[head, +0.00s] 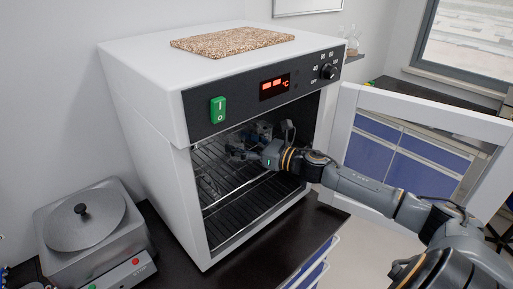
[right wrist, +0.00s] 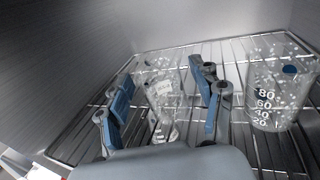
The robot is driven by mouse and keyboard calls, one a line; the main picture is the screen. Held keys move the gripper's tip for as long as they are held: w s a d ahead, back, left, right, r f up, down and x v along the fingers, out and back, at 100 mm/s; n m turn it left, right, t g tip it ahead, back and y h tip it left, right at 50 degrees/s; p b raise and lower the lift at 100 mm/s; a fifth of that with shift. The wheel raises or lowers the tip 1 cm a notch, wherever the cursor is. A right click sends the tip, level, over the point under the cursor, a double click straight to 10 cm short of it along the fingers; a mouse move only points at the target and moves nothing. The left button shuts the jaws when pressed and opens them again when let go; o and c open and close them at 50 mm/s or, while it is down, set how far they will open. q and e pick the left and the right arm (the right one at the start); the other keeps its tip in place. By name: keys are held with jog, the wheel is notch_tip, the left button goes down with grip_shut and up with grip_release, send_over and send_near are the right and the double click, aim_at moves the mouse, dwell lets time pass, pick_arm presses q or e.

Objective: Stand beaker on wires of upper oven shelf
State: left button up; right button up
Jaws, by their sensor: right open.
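My right gripper (head: 243,146) is inside the open oven (head: 140,110), above the upper wire shelf (head: 232,172). In the right wrist view its two blue-padded fingers (right wrist: 164,88) are spread apart. A clear glass vessel (right wrist: 165,108) with a small pale label stands upright on the wires between the fingers, with a gap visible on the right side. Whether a finger touches it I cannot tell. A second clear beaker (right wrist: 275,95), marked 80 to 20, stands on the same shelf to the right. My left gripper is out of view.
The oven door (head: 343,130) stands open to the right, close to my right arm. A lower rack (head: 245,215) lies beneath the upper shelf. A hotplate-like device (head: 90,235) sits left of the oven. A cork-like mat (head: 232,42) lies on top.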

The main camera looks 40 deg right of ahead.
jog(key=shift+s+d+f, duration=0.2)
jog(key=shift+s+f, duration=0.05)
jog(key=shift+s, duration=0.15)
jog(key=b+v, duration=0.2)
jog(key=v, duration=0.9)
jog(key=shift+r, duration=0.2)
